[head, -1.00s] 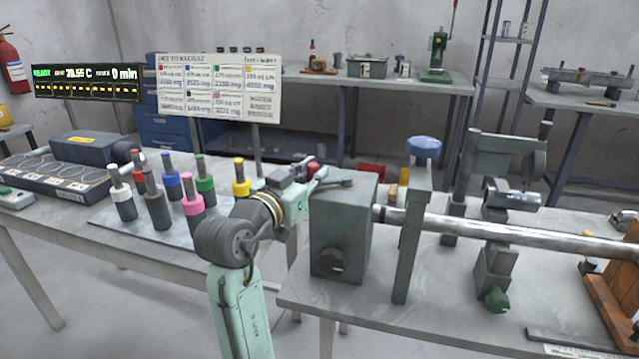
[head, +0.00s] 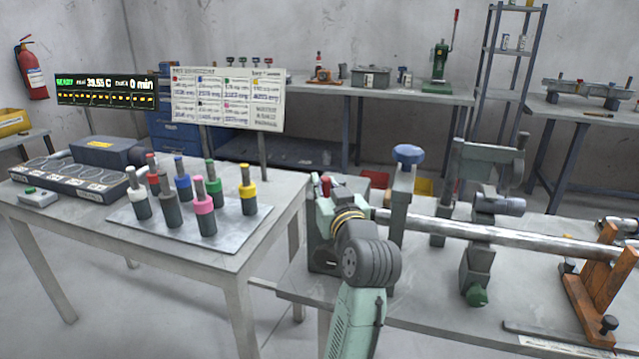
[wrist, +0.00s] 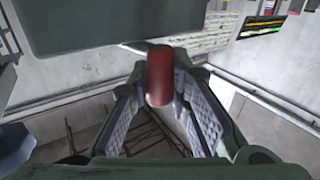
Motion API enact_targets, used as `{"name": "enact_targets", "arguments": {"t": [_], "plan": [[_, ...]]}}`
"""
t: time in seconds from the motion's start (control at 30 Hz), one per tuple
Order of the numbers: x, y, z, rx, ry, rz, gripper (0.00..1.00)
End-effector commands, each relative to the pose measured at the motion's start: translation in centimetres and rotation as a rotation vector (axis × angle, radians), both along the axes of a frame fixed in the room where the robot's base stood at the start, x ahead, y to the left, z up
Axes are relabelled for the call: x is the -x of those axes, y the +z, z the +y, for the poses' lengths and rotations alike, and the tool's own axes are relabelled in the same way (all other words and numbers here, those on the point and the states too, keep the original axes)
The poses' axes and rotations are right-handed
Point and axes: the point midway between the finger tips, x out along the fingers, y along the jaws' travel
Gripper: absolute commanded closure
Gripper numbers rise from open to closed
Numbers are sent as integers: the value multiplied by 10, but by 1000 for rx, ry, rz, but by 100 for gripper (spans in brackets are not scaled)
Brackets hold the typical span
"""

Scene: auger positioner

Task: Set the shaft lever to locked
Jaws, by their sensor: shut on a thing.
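The red handle (wrist: 158,75), which I take to be the shaft lever's grip, stands between the two fingers of my gripper (wrist: 160,105) in the wrist view. The fingers are closed in on it. In the head view a small red piece (head: 326,186) shows beside my gripper (head: 322,200), at the grey housing (head: 322,258) on the left end of the long steel shaft (head: 500,236). My own arm covers much of the housing, and the rest of the lever is hidden. A large dark block (wrist: 130,22) fills the upper left of the wrist view.
Behind the housing stands a post with a blue knob (head: 408,154). A clamp with a green knob (head: 477,296) and an orange-brown stand (head: 598,285) are on the right. The left table (head: 245,272) carries several coloured-cap tools. Floor shows between the tables.

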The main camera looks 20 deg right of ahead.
Motion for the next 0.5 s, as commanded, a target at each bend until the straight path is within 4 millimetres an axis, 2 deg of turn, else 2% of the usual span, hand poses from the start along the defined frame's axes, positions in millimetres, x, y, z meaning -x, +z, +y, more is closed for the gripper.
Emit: {"name": "enact_targets", "arguments": {"t": [0.03, 0.5], "plan": [[3, 1, -6, -2, 24, -3, 100], [10, 1, -13, -3, 209, -4, 100]]}}
